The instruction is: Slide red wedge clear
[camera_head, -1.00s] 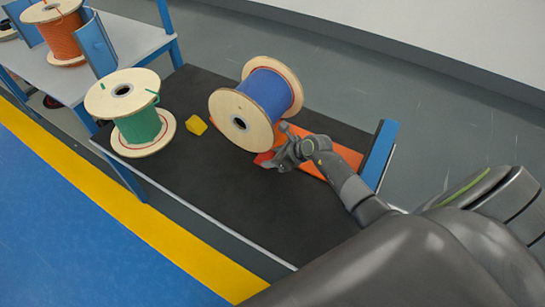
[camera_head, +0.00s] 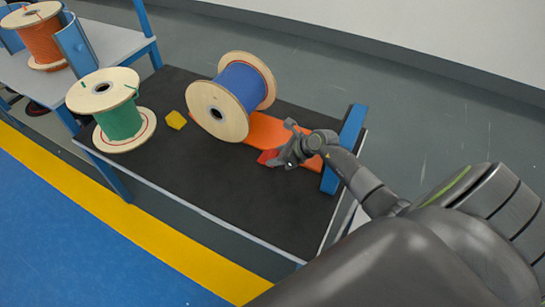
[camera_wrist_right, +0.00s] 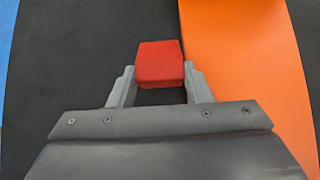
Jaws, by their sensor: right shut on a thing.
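The red wedge (camera_head: 267,156) is between the fingers of my right gripper (camera_head: 284,153), beside the near edge of the orange ramp (camera_head: 258,131). In the right wrist view the wedge (camera_wrist_right: 160,63) shows between both fingertips of my gripper (camera_wrist_right: 160,80), which is shut on it. The orange ramp (camera_wrist_right: 245,60) lies just to its right there. The blue cable spool (camera_head: 232,97) lies on its side, left of the wedge, at the ramp's left end. I cannot tell whether the wedge touches the table. My left gripper is not in view.
A yellow wedge (camera_head: 176,120) lies on the black table (camera_head: 205,180) left of the blue spool. A green spool (camera_head: 118,117) stands upright at the table's left end. A blue stop (camera_head: 344,149) is at the right end. The table's front middle is clear.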

